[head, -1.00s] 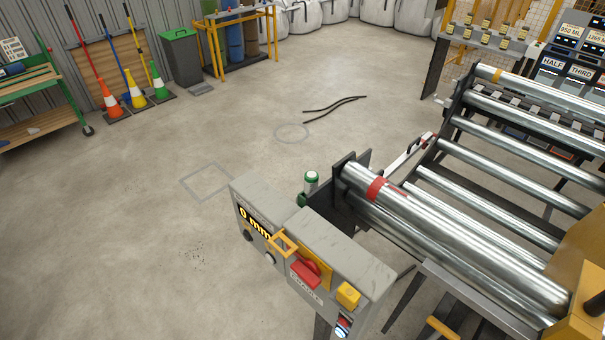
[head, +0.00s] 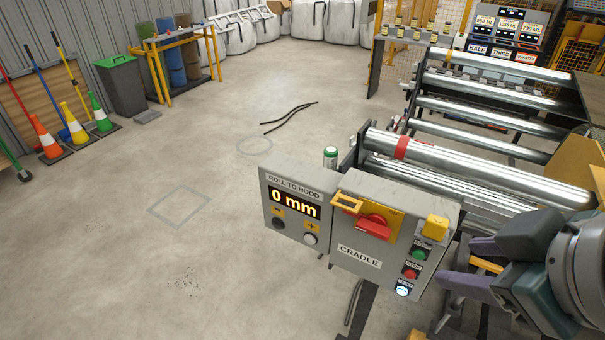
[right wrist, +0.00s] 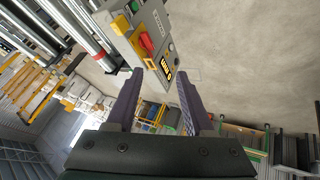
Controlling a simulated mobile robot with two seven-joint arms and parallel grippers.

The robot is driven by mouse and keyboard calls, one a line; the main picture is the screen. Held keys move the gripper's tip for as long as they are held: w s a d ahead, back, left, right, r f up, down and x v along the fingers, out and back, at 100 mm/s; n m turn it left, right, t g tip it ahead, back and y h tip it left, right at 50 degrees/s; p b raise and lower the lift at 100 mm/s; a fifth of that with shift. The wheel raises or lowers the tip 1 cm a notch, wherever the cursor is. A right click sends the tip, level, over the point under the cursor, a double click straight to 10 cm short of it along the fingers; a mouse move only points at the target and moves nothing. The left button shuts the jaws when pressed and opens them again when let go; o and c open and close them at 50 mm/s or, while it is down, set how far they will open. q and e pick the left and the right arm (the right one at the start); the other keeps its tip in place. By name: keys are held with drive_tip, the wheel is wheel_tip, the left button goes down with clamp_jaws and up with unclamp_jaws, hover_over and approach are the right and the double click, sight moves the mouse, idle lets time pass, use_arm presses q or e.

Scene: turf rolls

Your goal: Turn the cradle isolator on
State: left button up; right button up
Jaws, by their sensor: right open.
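The cradle isolator (head: 373,224) is a red rotary handle on a yellow plate, on the front of a grey box (head: 352,250) labelled CRADLE. Its grip lies roughly crosswise, tilted slightly down to the right. A yellow bracket (head: 347,203) sticks out at the plate's upper left. My right gripper (head: 456,264) is open and empty, to the right of the box and apart from the handle. In the right wrist view, the red handle (right wrist: 147,44) shows beyond the open purple fingers (right wrist: 161,78). My left gripper is out of view.
Left of the isolator is a display (head: 295,204) reading 0 mm, with two round knobs below. Right of it are a yellow block (head: 435,228), green and red buttons and a lit white-blue one (head: 403,288). Steel rollers (head: 480,182) stand behind.

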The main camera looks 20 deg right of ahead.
drive_tip(key=w+d+f+n+t+h+b, duration=0.1)
drive_tip(key=w+d+f+n+t+b, duration=0.3)
drive_tip(key=f+b, duration=0.6)
drive_tip(key=w+d+f+n+t+h+b, duration=0.1)
drive_tip(key=w+d+f+n+t+b, duration=0.15)
drive_tip(key=w+f+b, duration=0.7)
drive_tip(key=n+t+y+b, duration=0.35)
drive_tip(key=n+b, duration=0.35)
drive_tip(key=b, duration=1.1)
approach(376, 236)
drive_tip(key=shift+t+h, duration=0.35)
drive_tip(key=shift+t, duration=0.05)
drive_tip(key=w, duration=0.9)
drive_tip(key=shift+w+d+f, duration=0.1)
drive_tip(key=shift+f, duration=0.2)
drive_tip(key=shift+w, duration=0.45)
clamp_jaws()
